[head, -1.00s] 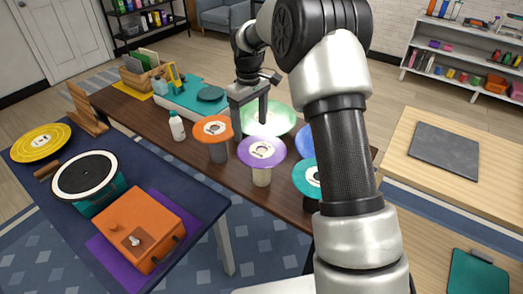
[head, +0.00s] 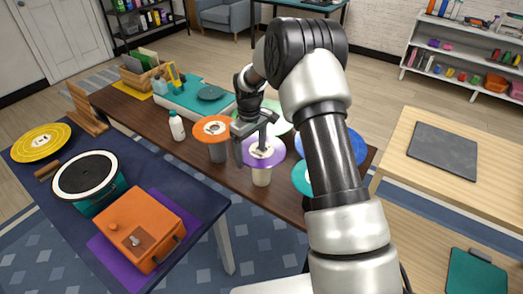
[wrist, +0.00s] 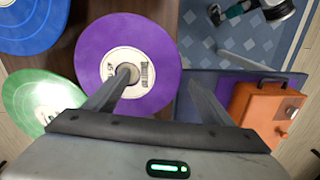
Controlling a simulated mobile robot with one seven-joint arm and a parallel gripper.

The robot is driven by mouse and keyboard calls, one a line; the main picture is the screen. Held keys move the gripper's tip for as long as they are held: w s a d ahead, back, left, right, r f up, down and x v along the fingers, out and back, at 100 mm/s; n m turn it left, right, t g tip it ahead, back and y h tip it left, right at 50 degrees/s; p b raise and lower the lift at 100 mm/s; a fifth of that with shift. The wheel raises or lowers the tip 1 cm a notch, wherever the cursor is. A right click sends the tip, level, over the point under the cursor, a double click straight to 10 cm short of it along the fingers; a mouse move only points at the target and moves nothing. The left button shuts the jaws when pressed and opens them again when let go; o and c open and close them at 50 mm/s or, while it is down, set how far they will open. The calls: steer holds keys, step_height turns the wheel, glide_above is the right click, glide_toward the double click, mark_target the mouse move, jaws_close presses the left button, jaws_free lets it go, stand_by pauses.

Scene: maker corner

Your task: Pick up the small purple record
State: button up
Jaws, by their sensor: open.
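The small purple record (head: 272,158) with a pale label lies flat on top of a light round stand (head: 262,177) on the brown table. In the wrist view the purple record (wrist: 155,50) fills the upper middle. My gripper (head: 250,155) is open and empty at the record's left side in the head view. In the wrist view the left finger overlaps the label and the right finger is past the record's right edge, so the rim lies between them. I cannot tell how far the fingertips are above or below the disc.
An orange record (head: 212,129) stands close on the left, a green one (head: 280,108) behind, a teal one (head: 300,179) and a blue one (head: 358,148) to the right. A white bottle (head: 177,126) stands left. The blue table (head: 140,170) holds an orange box (head: 145,225).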

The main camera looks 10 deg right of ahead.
steer(key=shift+c, duration=0.2)
steer(key=c, duration=1.1)
step_height(320, 180, up, 10)
steer(key=shift+r, duration=0.1)
steer(key=o, duration=0.4)
steer(key=c, duration=0.7)
steer(key=shift+c, duration=0.2)
